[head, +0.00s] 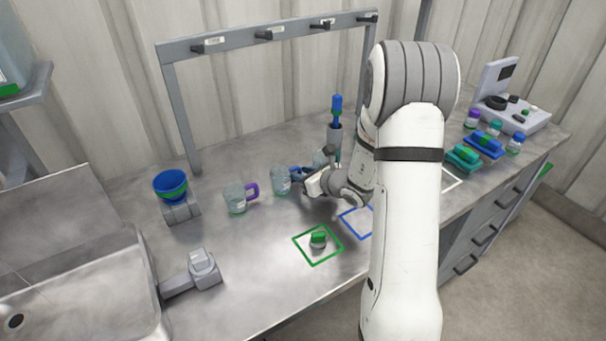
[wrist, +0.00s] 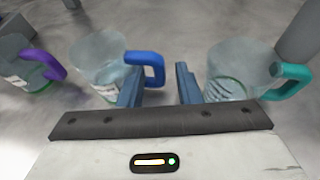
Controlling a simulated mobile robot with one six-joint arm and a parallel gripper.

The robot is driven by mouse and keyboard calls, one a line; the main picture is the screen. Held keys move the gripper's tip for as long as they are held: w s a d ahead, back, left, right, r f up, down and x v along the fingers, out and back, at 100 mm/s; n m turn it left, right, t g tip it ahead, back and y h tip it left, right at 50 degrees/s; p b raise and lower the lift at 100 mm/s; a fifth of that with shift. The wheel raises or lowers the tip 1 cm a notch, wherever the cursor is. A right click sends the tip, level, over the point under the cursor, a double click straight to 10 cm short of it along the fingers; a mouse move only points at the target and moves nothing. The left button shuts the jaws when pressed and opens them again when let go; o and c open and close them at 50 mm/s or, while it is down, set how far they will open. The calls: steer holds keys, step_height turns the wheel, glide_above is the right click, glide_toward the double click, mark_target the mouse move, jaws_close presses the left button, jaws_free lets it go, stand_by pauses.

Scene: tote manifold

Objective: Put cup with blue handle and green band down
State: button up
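The clear cup with the blue handle (head: 281,181) stands upright on the steel worktop. In the wrist view this cup (wrist: 98,62) is at upper left, with its blue handle to the right and a thin green line near its base. My gripper (head: 312,182) is low beside the handle. In the wrist view my gripper (wrist: 159,70) is open; its fingers are apart, with the end of the handle showing in the gap. I cannot tell whether a finger touches it.
A purple-handled cup (head: 235,199) stands to the left and a teal-handled cup (wrist: 232,72) to the right, close to my fingers. A green square (head: 318,245) with a green-topped object and a blue square (head: 352,222) lie in front. A blue bowl (head: 171,184) is farther left.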

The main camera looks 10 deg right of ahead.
steer(key=v, duration=1.1)
steer(key=shift+s+d+r+b, duration=0.15)
steer(key=shift+d+b, duration=0.05)
steer(key=shift+b, duration=0.15)
steer(key=shift+s+a+r, duration=0.1)
steer(key=shift+s+r, duration=0.05)
steer(key=shift+s, duration=0.1)
steer(key=s+a+r+n+g+y, duration=0.15)
steer(key=s+a+n+g, duration=0.25)
steer(key=s+a+n, duration=0.4)
steer(key=s+a+r+n+g, duration=0.3)
steer(key=s+a+n+g, duration=0.2)
steer(key=n, duration=0.4)
steer(key=s+d+r+n+h, duration=0.3)
steer(key=s+d+n+h, duration=0.3)
steer(key=n, duration=0.7)
steer(key=s+h, duration=0.2)
steer(key=s, duration=0.1)
steer(key=shift+d+r, duration=0.3)
steer(key=shift+r, duration=0.05)
steer(key=shift+c, duration=0.5)
